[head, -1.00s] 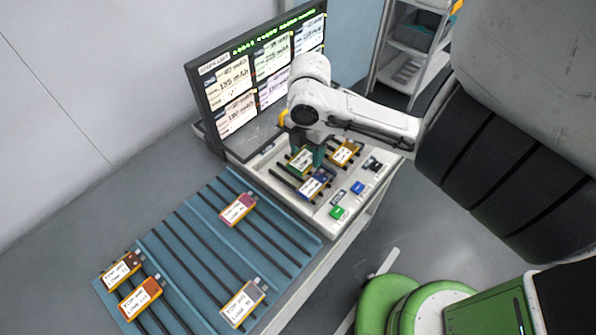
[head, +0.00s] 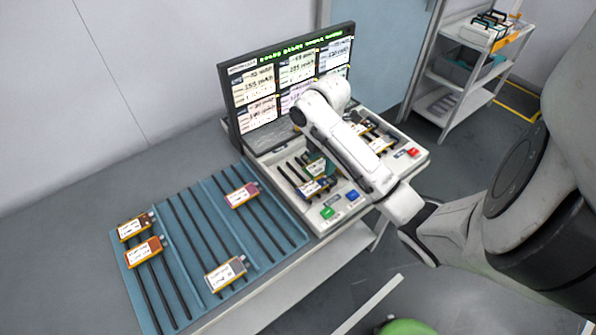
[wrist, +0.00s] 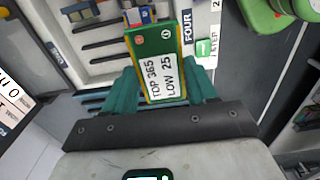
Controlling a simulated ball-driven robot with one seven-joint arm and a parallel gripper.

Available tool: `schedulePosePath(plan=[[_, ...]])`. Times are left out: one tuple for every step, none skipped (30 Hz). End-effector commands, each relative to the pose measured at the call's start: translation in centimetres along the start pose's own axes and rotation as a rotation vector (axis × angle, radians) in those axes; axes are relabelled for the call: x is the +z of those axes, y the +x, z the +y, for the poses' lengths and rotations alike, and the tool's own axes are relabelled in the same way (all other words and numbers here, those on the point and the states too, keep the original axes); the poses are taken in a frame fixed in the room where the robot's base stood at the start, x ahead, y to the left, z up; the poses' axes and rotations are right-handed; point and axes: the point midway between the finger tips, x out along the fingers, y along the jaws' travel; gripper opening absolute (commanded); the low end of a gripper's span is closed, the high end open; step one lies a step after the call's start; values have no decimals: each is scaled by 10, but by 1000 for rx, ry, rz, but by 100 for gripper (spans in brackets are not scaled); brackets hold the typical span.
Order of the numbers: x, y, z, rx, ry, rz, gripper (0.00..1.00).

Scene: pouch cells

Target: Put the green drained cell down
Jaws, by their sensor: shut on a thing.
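The green cell (wrist: 160,66) has a white label reading "TOP 365 LOW 25". My gripper (wrist: 168,88) is shut on it, with one teal finger on each side, in the wrist view. In the head view my gripper (head: 316,160) is over the front slots of the tester, and the green cell (head: 318,168) shows only in part below it. The tester (head: 300,210) is a pale bench unit with dark slots. A blue cell (head: 313,187) lies just in front of the green one. I cannot tell whether the green cell touches the slot bed.
Green (head: 328,213), blue and red buttons line the tester's front. A screen (head: 290,85) stands behind it; a shelf cart (head: 465,75) is at right.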

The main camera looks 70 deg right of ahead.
Motion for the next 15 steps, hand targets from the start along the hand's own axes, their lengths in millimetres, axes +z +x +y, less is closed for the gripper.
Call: schedulePosePath(plan=[[-2, 2, 1, 0, -2, 1, 30], [-2, 3, 2, 0, -2, 1, 30], [-2, 4, 4, 1, -3, 0, 30], [-2, 6, 6, 1, -3, -1, 30], [-2, 7, 8, 1, -3, -1, 30], [-2, 9, 12, 1, -3, -1, 30], [-2, 11, 14, 1, -4, -1, 30], [-2, 12, 17, 1, -4, 0, 30], [-2, 14, 21, 0, -5, 0, 30], [-3, 16, 24, 0, -6, 1, 30], [-1, 22, 30, 0, -6, -3, 30], [0, 26, 37, 1, -6, -4, 30], [0, 28, 42, 2, -5, -4, 30], [0, 30, 47, 2, -6, -4, 30], [0, 33, 53, 1, -5, -3, 30]])
